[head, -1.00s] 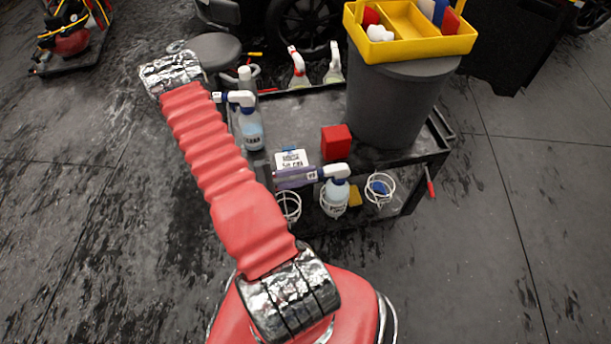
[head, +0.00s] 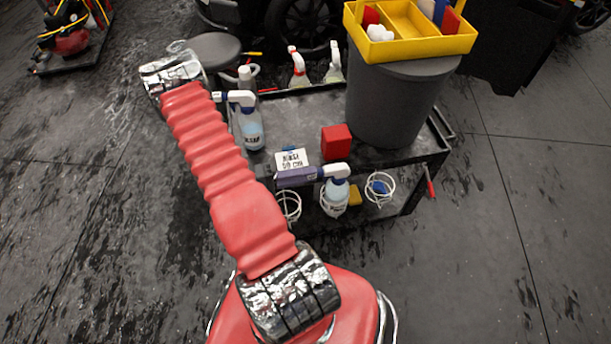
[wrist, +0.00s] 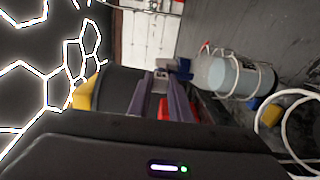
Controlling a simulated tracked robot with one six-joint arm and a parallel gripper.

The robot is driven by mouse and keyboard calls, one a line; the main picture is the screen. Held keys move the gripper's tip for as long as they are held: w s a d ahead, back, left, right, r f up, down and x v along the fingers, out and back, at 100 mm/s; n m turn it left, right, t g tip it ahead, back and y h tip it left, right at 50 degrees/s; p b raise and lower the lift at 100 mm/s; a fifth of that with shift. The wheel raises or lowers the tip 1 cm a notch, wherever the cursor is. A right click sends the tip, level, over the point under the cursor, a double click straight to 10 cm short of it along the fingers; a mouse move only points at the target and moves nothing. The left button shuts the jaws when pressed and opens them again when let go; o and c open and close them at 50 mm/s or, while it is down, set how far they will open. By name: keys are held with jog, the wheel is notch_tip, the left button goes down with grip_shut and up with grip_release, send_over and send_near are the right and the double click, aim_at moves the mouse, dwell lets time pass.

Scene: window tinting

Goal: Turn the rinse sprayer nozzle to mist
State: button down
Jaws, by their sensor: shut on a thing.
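The sprayer bottle (head: 334,197), pale blue with a white trigger head (head: 338,171), stands in a wire ring on the cart's front side. It lies sideways in the wrist view (wrist: 226,77). I take it for the rinse sprayer; its label is too small to read. My gripper (head: 312,174) has purple fingers, reaches in from the left and is shut on the sprayer's nozzle. In the wrist view my fingers (wrist: 161,80) point at a dark blue part by the bottle's head. The fingers hide most of the nozzle, and its setting cannot be read.
A similar spray bottle (head: 250,130) stands on the cart top (head: 305,105) beside my arm. An empty wire ring (head: 289,208) hangs left of the bottle.

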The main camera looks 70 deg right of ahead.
jog(key=shift+f, duration=0.15)
jog(key=c, duration=1.6)
grip_release()
jog(key=v, duration=1.3)
jog(key=shift+w+a, duration=0.15)
jog(key=shift+w, duration=0.2)
